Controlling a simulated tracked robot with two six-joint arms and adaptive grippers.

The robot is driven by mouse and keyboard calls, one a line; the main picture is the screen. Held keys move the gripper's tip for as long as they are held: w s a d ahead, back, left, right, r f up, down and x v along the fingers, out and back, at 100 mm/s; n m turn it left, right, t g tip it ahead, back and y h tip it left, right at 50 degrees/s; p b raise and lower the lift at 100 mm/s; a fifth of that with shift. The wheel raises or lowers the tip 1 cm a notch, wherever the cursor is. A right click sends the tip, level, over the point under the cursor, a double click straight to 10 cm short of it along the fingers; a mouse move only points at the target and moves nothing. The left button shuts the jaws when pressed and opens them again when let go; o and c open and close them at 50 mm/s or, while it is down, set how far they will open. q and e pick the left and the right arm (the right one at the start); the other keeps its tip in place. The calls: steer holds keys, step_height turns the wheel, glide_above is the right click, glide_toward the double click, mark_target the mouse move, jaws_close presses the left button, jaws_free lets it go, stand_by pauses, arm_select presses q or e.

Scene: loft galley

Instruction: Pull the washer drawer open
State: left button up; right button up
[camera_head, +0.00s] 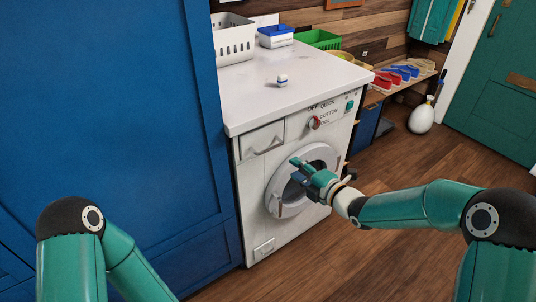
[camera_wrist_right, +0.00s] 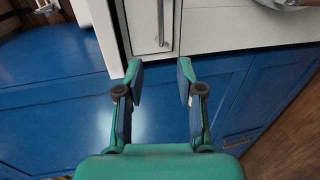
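The white washer (camera_head: 262,215) stands against the tall blue cabinet. Its drawer (camera_head: 255,137) is at the top left of its front, with a grey bar handle (camera_head: 267,147); it looks closed, flush with the front. My right gripper (camera_head: 298,170) is in front of the round door (camera_head: 275,190), below and right of the drawer. In the right wrist view, my right gripper (camera_wrist_right: 159,74) is open and empty. The drawer handle (camera_wrist_right: 161,24) shows ahead of the gap between its fingers, apart from them. My left arm enters at the lower left; its gripper is not seen.
The blue cabinet (camera_head: 110,120) borders the washer on the left. On the worktop (camera_head: 290,98) are a white basket (camera_head: 233,42), a blue box (camera_head: 276,38), a green crate (camera_head: 318,40) and a small white-blue item (camera_head: 282,80).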

mark_target(266, 151)
steer(key=p+x, duration=0.2)
steer(key=x, duration=1.4)
steer(key=shift+f, duration=0.1)
steer(key=shift+s, duration=0.1)
jaws_close()
steer(key=shift+f, duration=0.1)
